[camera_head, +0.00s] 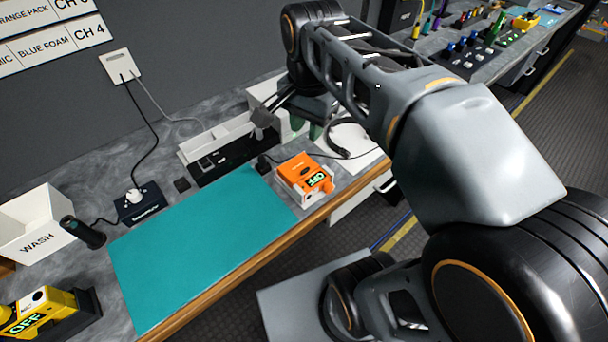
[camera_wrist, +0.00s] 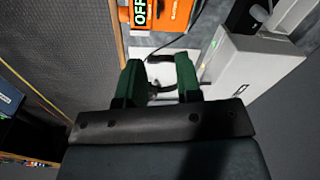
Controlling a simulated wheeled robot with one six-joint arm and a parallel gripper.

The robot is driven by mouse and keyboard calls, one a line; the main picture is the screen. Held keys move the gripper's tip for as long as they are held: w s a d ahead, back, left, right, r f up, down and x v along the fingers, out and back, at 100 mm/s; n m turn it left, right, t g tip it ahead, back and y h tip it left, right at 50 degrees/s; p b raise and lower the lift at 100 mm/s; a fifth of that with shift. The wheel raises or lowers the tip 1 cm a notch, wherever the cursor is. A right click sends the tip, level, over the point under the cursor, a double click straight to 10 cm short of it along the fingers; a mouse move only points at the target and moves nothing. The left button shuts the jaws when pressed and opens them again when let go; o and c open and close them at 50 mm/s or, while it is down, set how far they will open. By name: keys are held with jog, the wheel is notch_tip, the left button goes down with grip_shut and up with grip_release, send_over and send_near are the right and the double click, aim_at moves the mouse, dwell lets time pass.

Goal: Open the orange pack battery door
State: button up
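The orange pack (camera_head: 300,172) stands at the right end of the teal mat, near the bench's front edge, with a green OFF display facing front. Part of it shows at the top of the wrist view (camera_wrist: 180,16). I cannot make out its battery door. My gripper (camera_head: 307,129) is behind the pack in the head view, its green fingers pointing down, apart from the pack. In the wrist view my gripper (camera_wrist: 157,72) is open, with nothing held between the fingers.
A black cable (camera_head: 350,135) lies on a white sheet right of the pack. A white box (camera_head: 266,92) stands behind my gripper. The teal mat (camera_head: 200,250) is clear. A yellow pack (camera_head: 38,312) and WASH bin (camera_head: 35,232) are at left.

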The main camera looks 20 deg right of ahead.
aim_at(305, 169)
jog(key=f+m+b, duration=0.1)
jog(key=f, duration=0.3)
jog(key=f+m+b, duration=0.1)
jog(key=f, duration=0.3)
jog(key=f+m+b, duration=0.1)
jog(key=f+b, duration=0.1)
jog(key=f, duration=0.3)
jog(key=shift+w+a+g, duration=0.1)
jog(key=shift+w+g, duration=0.25)
jog(key=shift+g, duration=0.05)
jog(key=shift+c, duration=0.4)
jog(key=shift+r, duration=0.1)
grip_shut()
